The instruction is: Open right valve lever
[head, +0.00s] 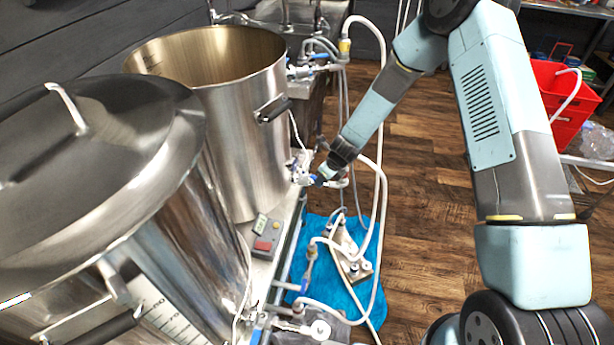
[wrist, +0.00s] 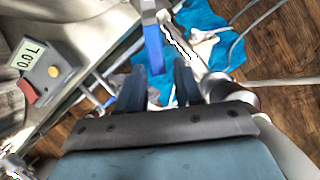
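My gripper (head: 327,172) is low beside the tall open steel pot (head: 215,110) in the head view, at the valve fitting (head: 300,168) near its base. In the wrist view my gripper (wrist: 161,70) is open, with two dark blue fingers apart. A blue valve lever (wrist: 153,48) points down the picture, its lower end between the fingertips. I see a gap on the right finger's side; whether either finger touches it I cannot tell. In the head view my gripper mostly hides this lever.
A lidded steel pot (head: 110,190) stands at left. White hoses (head: 381,190) loop close to my gripper. A control box (head: 267,233) sits on the stand, and a pump plate (head: 349,250) on a blue cloth (head: 318,228). The wooden floor (head: 425,220) at right is open.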

